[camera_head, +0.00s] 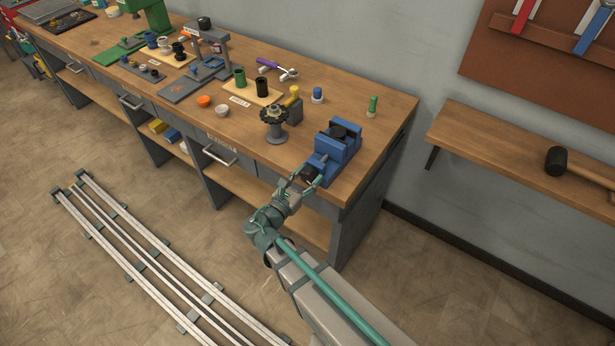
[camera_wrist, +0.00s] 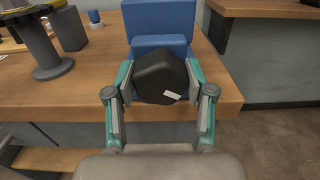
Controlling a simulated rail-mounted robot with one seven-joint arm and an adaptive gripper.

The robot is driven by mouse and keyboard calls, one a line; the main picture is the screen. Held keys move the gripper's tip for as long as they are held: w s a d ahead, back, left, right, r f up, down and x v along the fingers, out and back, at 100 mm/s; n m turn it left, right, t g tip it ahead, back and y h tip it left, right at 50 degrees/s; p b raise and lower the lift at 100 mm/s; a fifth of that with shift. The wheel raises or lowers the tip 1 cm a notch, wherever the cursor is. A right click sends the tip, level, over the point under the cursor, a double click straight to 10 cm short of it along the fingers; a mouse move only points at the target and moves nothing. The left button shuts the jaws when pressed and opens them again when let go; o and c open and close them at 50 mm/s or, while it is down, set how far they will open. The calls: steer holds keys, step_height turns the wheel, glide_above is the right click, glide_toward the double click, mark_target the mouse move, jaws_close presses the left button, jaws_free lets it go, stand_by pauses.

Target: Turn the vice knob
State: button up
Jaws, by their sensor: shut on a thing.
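The blue vice (camera_head: 335,148) is mounted at the right front corner of the workbench. Its black knob (camera_head: 308,174) faces the front edge. In the wrist view the knob (camera_wrist: 163,78) is a dark, faceted block with a small pale mark on its lower face, in front of the blue vice body (camera_wrist: 158,25). My gripper (camera_head: 306,182) reaches the knob from the front. In the wrist view my gripper (camera_wrist: 161,90) has a finger against each side of the knob and is shut on it. The knob hides part of the vice behind it.
The wooden workbench (camera_head: 375,105) extends to the upper left with tools and parts on it. A dark gear on a grey stand (camera_head: 275,122) stands left of the vice. A wall shelf (camera_head: 520,150) with a black mallet (camera_head: 557,160) is at right. Floor rails (camera_head: 150,255) lie at lower left.

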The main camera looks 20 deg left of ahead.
steer(key=shift+f+b, duration=0.1)
steer(key=shift+b, duration=0.45)
steer(key=m+b, duration=0.2)
steer(key=b, duration=0.2)
steer(key=shift+f+m, duration=0.15)
steer(key=shift+m, duration=0.15)
steer(key=m+b, duration=0.2)
steer(key=shift+b, duration=0.4)
steer(key=shift+r+m+b, duration=0.2)
steer(key=shift+m+b, duration=0.4)
steer(key=shift+b, duration=0.05)
steer(key=shift+r, duration=0.1)
steer(key=o, duration=1.2)
steer(key=shift+c, duration=0.2)
steer(key=shift+s, duration=0.1)
steer(key=v, duration=1.2)
